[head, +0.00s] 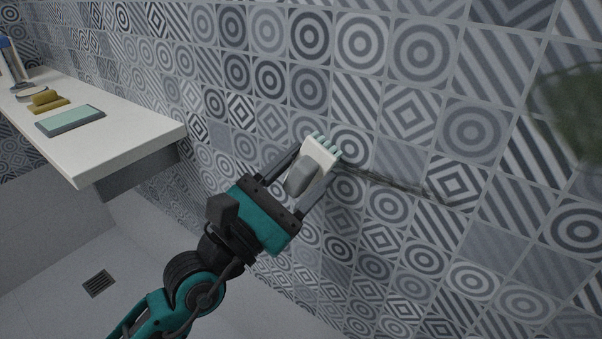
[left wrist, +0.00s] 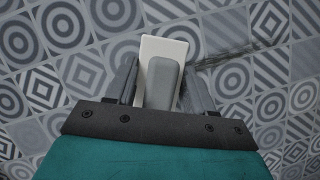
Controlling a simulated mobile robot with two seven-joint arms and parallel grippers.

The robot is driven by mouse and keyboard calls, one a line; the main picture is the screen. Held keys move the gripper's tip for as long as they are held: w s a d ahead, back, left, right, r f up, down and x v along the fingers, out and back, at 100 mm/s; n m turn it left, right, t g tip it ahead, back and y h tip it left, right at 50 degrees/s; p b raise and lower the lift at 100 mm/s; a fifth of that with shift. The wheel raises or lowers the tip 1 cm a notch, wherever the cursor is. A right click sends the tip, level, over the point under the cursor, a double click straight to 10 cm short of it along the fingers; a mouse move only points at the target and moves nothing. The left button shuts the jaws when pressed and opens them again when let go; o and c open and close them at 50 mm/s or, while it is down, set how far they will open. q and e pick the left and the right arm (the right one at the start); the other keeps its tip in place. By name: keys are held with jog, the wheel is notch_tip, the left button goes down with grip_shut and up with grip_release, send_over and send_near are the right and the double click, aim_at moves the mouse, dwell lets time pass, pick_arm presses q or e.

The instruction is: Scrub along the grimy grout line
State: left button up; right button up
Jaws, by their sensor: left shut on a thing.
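My left gripper (head: 292,178) is shut on a scrub brush (head: 320,157) with a white body, a grey handle and pale green bristles. The bristles face the tiled wall, at or very near its surface; I cannot tell if they touch. A dark grimy grout line (head: 395,185) runs from beside the brush to the right across the patterned tiles. In the left wrist view the brush (left wrist: 163,60) sits between the two fingers, and the grime (left wrist: 235,53) shows to its right. My right gripper is not in view.
A white shelf (head: 120,140) at the left holds a green-grey sponge block (head: 70,121), a yellow-brown item (head: 46,100) and bottles. A dark green stain (head: 570,105) is on the wall at the far right. A drain (head: 98,283) is in the floor.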

pick_arm(q)
jog(key=shift+w+d, duration=0.5)
jog(key=shift+w, duration=0.1)
